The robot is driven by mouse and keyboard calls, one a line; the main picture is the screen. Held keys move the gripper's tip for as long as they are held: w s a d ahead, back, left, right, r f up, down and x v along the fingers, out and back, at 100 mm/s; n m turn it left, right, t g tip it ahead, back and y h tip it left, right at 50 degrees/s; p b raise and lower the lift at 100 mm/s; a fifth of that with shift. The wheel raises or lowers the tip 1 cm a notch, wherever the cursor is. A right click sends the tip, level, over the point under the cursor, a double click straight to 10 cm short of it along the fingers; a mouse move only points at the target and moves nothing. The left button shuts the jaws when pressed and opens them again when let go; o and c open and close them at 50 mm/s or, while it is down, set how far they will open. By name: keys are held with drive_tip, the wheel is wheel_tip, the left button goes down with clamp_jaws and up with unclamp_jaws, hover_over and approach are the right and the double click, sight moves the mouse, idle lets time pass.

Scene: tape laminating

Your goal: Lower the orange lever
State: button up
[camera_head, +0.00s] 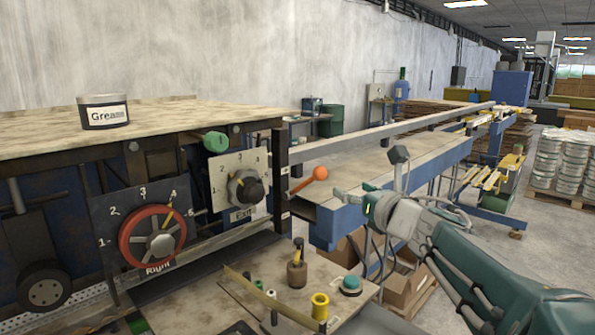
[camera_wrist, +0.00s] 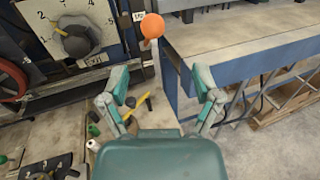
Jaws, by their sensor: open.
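The orange lever (camera_head: 319,173) has a round ball knob on a thin rod that slopes up and to the right from the machine's corner post. In the wrist view its knob (camera_wrist: 152,26) is at the upper middle, beyond and above the space between my fingertips. My gripper (camera_head: 352,197) is to the right of the knob in the head view, apart from it. In the wrist view my gripper (camera_wrist: 160,88) has its two teal fingers spread wide with nothing between them.
A dial panel marked Exit (camera_head: 240,190) and a red wheel marked Right (camera_head: 152,236) are left of the lever. A blue-edged conveyor table (camera_head: 400,178) extends behind it. A lower shelf (camera_head: 270,285) holds small knobs. A Grease can (camera_head: 103,112) stands on the machine top.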

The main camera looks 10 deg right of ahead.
sight(326, 176)
drive_tip(key=shift+n+y, duration=0.4)
drive_tip(key=shift+n, duration=0.4)
drive_tip(key=x, duration=0.2)
drive_tip(key=a+x, duration=0.1)
drive_tip(key=x, duration=0.4)
drive_tip(key=shift+s+a+f, duration=0.15)
drive_tip(key=shift+s+a, duration=0.1)
drive_tip(key=shift+s, duration=0.1)
drive_tip(key=w, duration=0.4)
drive_tip(key=shift+w+d, duration=0.15)
drive_tip(key=shift+w, duration=0.1)
drive_tip(key=shift+a, duration=0.7)
drive_tip(key=c, duration=1.1)
drive_tip(key=shift+d, duration=0.45)
clamp_jaws()
